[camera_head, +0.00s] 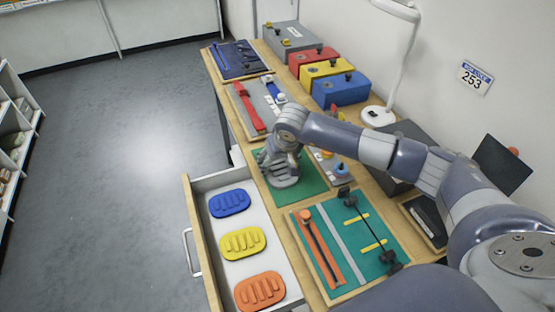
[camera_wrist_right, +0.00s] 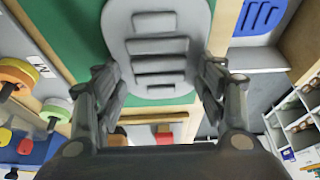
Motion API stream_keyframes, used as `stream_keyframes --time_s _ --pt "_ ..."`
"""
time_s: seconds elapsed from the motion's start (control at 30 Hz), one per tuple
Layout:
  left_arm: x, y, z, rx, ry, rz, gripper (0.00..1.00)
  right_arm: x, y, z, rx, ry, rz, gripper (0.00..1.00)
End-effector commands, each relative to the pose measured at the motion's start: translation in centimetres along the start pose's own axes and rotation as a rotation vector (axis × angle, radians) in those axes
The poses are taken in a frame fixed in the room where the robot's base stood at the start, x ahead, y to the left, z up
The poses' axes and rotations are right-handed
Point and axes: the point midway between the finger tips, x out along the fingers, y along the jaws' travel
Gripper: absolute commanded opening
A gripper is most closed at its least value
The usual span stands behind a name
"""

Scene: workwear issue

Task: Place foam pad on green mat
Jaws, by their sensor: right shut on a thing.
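The grey foam pad (camera_wrist_right: 157,65) has rounded corners and raised ribs. It sits between the two fingers of my right gripper (camera_wrist_right: 160,88), which is shut on it. In the head view the pad (camera_head: 284,181) shows below my right gripper (camera_head: 279,163), over the left part of the green mat (camera_head: 314,178). The mat also shows around the pad in the wrist view (camera_wrist_right: 73,40). I cannot tell whether the pad touches the mat or hangs just above it. My right wrist and arm hide part of the mat. My left gripper is out of view.
An open drawer (camera_head: 208,262) left of the table holds blue (camera_head: 230,203), yellow (camera_head: 243,242) and orange (camera_head: 260,291) ribbed pads. A teal board with straps (camera_head: 384,236) lies in front of the mat. Red, yellow and blue boxes and a white lamp (camera_head: 378,116) stand behind.

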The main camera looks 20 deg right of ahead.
Motion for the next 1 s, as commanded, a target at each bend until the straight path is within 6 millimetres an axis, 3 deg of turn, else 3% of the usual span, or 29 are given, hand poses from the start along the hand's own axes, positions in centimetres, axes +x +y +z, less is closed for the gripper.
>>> stream_keyframes --time_s 0.23,0.27,0.33,0.37,0.77,0.87,1.0 --pt "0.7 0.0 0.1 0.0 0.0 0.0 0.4 0.6 0.0 0.2 -0.001 0.0 0.0 0.41" --pt "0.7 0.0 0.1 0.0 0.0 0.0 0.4 0.5 0.0 0.2 -0.001 0.0 0.0 0.67" --pt "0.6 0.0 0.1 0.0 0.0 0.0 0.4 0.5 0.0 0.2 -0.001 -0.001 0.001 0.83" --pt "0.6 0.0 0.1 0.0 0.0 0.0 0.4 0.5 0.0 0.2 -0.001 -0.001 0.001 0.85" --pt "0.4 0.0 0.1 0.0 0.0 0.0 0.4 0.2 0.0 0.1 0.0 0.0 0.0 0.85" --pt "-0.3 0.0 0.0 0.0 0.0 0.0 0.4 -0.3 0.0 -0.1 0.0 -0.001 -0.001 0.85" --pt "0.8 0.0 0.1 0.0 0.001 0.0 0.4 -2.1 0.0 -0.1 -0.002 0.005 -0.001 0.85"
